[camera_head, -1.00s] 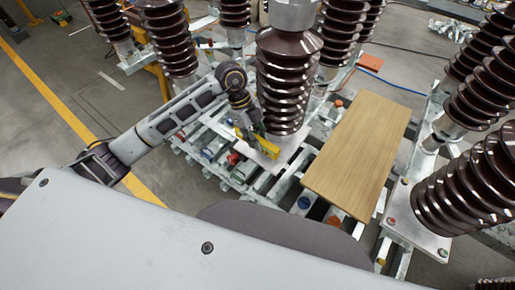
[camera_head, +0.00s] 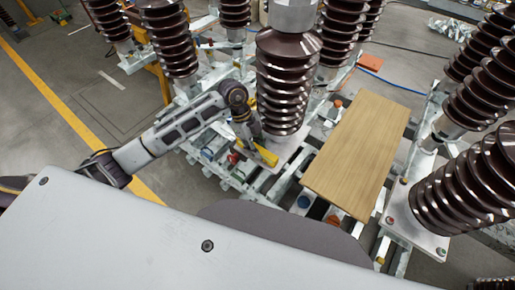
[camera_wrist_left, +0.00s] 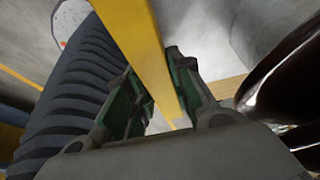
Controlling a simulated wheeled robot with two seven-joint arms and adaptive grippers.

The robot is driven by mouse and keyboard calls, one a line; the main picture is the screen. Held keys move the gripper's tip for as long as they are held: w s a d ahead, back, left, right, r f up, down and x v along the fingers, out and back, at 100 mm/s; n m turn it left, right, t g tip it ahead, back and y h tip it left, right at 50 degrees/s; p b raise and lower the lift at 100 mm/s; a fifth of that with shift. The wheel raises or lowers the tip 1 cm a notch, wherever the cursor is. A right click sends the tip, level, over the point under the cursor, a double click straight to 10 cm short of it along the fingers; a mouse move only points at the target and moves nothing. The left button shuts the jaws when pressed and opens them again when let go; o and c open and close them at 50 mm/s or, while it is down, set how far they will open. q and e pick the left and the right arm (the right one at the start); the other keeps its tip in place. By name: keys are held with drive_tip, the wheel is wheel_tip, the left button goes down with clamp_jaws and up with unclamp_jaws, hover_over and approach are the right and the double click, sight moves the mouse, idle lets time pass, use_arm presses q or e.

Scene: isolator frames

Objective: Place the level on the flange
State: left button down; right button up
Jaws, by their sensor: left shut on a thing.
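The level is a yellow bar (camera_head: 263,154) low beside the foot of the central brown insulator. My left gripper (camera_head: 250,143) is shut on it. In the left wrist view the level (camera_wrist_left: 148,50) runs between the two green-padded fingers (camera_wrist_left: 160,95). The flange is the pale metal plate (camera_head: 291,150) under the central insulator; the level lies over its near left part. I cannot tell whether the level touches the plate. My right gripper is not in view.
The central insulator (camera_head: 285,85) rises close to my left gripper. A wooden board (camera_head: 355,150) lies on the metal frame to the right. More insulators (camera_head: 165,38) stand around. Open floor with a yellow line (camera_head: 75,115) is at the left.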

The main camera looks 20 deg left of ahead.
use_arm(q)
drive_tip(key=shift+w+f, duration=0.15)
drive_tip(key=shift+f, duration=0.5)
drive_tip(key=c, duration=1.3)
unclamp_jaws()
drive_tip(key=shift+f, duration=0.1)
drive_tip(key=shift+c, duration=0.2)
drive_tip(key=shift+o, duration=0.4)
